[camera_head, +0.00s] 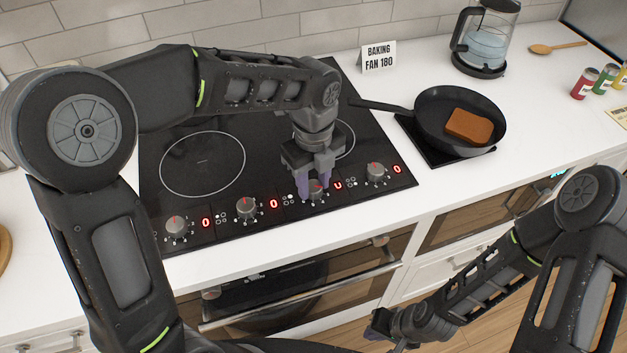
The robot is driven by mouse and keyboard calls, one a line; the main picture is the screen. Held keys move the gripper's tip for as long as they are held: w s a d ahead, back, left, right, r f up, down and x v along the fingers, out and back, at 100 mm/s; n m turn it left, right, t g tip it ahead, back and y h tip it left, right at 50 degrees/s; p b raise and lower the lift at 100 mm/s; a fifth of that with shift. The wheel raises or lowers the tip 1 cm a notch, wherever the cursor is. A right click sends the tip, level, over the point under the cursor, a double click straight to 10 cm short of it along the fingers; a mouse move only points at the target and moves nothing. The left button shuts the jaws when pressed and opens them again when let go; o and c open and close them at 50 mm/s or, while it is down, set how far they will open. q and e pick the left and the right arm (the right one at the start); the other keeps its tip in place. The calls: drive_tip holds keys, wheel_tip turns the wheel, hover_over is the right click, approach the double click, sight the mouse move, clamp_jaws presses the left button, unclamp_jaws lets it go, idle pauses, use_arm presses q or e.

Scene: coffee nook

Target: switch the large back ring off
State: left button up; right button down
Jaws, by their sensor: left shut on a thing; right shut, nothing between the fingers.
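The black hob (265,205) has a row of knobs along its front edge. A large ring (160,165) shows at the left of the glass. Another ring (353,142) at the right is partly hidden behind my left arm. My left gripper (317,187) points down and is shut on the third knob from the left (317,188). The red display (338,185) beside it looks like a U or a 0; I cannot tell which. The other displays read 0. My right gripper (384,328) is shut and empty, low in front of the counter.
A frying pan (432,98) with a brown slab (469,127) stands on a dark mat right of the hob. A sign (378,57), a glass kettle (485,40), a wooden spoon (556,48) and small jars (585,84) are further back. An oven (300,290) is below the hob.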

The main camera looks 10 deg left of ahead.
use_arm(q)
clamp_jaws()
drive_tip(key=shift+n, duration=0.4)
drive_tip(key=n+b, duration=0.1)
drive_tip(key=n, duration=0.4)
drive_tip(key=n+b, duration=0.1)
drive_tip(key=n, duration=0.5)
drive_tip(key=n+b, duration=0.1)
drive_tip(key=n, duration=0.5)
drive_tip(key=shift+n, duration=0.4)
drive_tip(key=n, duration=0.5)
drive_tip(key=shift+b, duration=0.35)
drive_tip(key=shift+n, duration=0.3)
